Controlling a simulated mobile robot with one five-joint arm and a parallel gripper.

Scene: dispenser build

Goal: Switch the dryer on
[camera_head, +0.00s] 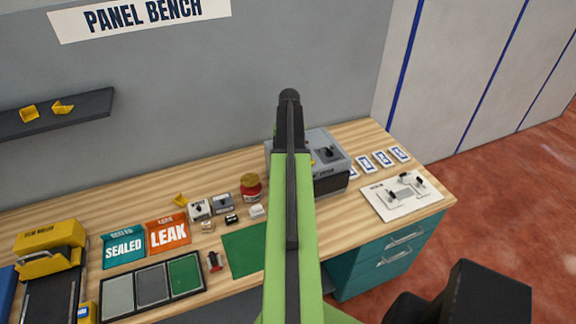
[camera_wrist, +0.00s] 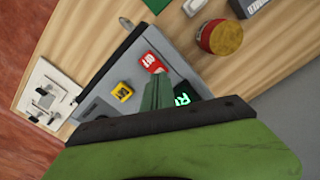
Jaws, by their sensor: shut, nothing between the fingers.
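The dryer (camera_head: 331,143) is a grey box at the back right of the bench, partly hidden behind my arm; a dark knob shows on its top. In the wrist view its grey top (camera_wrist: 99,106) carries a yellow button (camera_wrist: 122,92), a red piece with white letters (camera_wrist: 150,62), partly readable as "OF", and a dark display (camera_wrist: 184,93) with lit green letters, partly covered. My gripper (camera_wrist: 157,82) is shut and empty, over the dryer top between the red piece and the display. I cannot tell whether it touches. My arm hides the fingertips in the head view.
A jar with a yellow lid (camera_head: 250,187) stands left of the dryer. A white board with dark fittings (camera_head: 402,194) lies to its right, near several blue-and-white cards.

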